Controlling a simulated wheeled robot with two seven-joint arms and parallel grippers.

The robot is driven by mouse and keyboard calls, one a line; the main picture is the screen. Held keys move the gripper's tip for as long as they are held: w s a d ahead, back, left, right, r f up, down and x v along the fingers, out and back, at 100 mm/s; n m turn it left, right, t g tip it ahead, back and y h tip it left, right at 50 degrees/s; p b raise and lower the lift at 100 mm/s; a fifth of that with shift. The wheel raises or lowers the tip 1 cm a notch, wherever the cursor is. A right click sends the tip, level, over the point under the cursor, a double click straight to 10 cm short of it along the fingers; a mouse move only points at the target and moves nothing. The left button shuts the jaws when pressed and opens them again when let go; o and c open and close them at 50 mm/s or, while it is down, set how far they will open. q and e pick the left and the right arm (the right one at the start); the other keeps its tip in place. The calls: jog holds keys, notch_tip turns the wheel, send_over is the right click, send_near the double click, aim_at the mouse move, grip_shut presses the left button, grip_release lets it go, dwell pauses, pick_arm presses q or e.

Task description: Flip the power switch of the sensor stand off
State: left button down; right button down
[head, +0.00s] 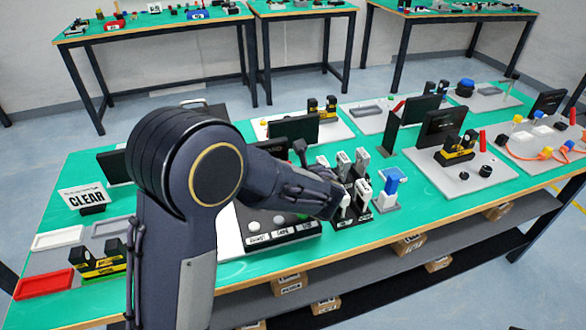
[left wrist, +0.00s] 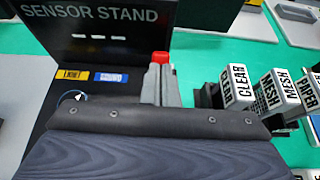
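The sensor stand's black panel (left wrist: 95,30) fills the upper left of the left wrist view, with its name and several white dashes on it. In the head view my left arm mostly hides the stand. My left gripper (left wrist: 161,84) is in front of the panel's right side, with its grey fingers close together. A small red tip (left wrist: 160,57) shows just past the fingertips. I cannot tell whether it is the power switch or whether the fingers touch it. A round dial (left wrist: 74,97) and yellow and blue labels are on the stand's base. My right gripper is not in view.
Several upright labelled blocks (left wrist: 238,86) stand close to the right of my left gripper. A button panel (head: 267,237) lies in front of the arm. A CLEAR sign (head: 86,197) and a red tray (head: 43,283) are at the left. Other stations fill the right of the green table.

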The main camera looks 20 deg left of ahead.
pick_arm(q)
jog(key=shift+w+a+r, duration=0.1)
jog(key=shift+w+a, duration=0.1)
jog(key=shift+a, duration=0.15)
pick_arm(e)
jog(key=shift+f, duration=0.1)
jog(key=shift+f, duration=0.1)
